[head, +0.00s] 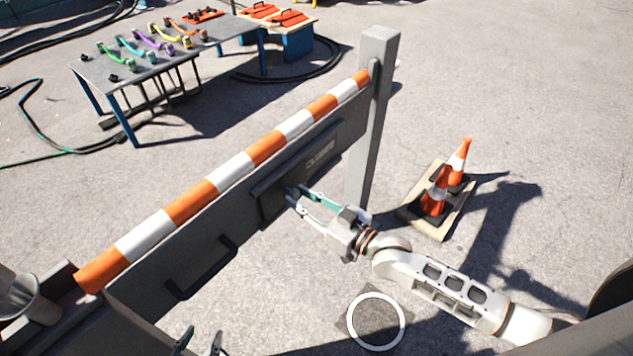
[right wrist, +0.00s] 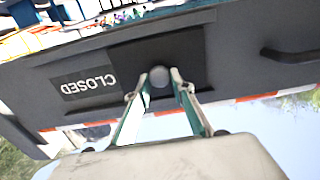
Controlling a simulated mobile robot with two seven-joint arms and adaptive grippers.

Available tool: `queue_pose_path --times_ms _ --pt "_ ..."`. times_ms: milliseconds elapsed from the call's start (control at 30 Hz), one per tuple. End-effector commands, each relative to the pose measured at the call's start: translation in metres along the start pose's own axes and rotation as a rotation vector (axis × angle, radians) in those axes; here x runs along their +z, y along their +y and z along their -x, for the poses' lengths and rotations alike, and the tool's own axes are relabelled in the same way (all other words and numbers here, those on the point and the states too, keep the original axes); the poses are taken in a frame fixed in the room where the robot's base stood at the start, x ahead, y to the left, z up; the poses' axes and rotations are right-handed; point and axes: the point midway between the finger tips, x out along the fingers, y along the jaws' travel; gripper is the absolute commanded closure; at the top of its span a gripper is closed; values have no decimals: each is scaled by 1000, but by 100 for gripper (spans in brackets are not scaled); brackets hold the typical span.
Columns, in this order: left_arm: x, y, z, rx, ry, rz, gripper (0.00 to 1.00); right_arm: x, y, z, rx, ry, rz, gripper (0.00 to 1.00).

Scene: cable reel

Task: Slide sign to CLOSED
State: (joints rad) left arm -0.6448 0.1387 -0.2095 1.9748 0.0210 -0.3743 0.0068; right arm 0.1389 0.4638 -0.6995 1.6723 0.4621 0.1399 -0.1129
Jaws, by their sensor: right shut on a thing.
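The sign is a dark panel (head: 331,150) on the grey board under an orange-and-white striped rail. Its pale lettering is small in the head view. In the right wrist view the white word CLOSED (right wrist: 84,85) shows upside down. Beside it is a black sliding plate (right wrist: 185,45) with a round grey knob (right wrist: 159,76). My right gripper (head: 294,197) is shut on the knob, with one finger on each side. My left gripper (head: 200,342) shows only as two dark fingertips at the bottom edge, spread apart and empty.
A dark handle (head: 203,268) sticks out from the board on the left. A grey post (head: 373,110) stands at the board's far end. Traffic cones (head: 437,190) stand on a pallet to the right. A table (head: 150,60) with coloured cables stands behind, with open pavement between.

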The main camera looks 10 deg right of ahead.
Motion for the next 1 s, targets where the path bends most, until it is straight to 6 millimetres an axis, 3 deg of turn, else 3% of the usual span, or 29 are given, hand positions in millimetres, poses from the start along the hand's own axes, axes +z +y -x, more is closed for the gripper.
queue_pose_path --times_ms 200,533,567,600,1000 --pt "-6 0 3 3 5 7 60 0 -15 0 0 0 1 100" --pt "1 2 2 5 -5 8 60 1 -18 0 -4 -1 -1 100" --pt "1 2 2 5 -6 8 60 2 -18 0 -4 -1 -1 72" --pt "1 2 2 5 -6 7 60 2 -19 0 -4 -1 -2 62" --pt "-2 1 4 4 -2 3 60 1 -15 3 -1 -1 0 61"
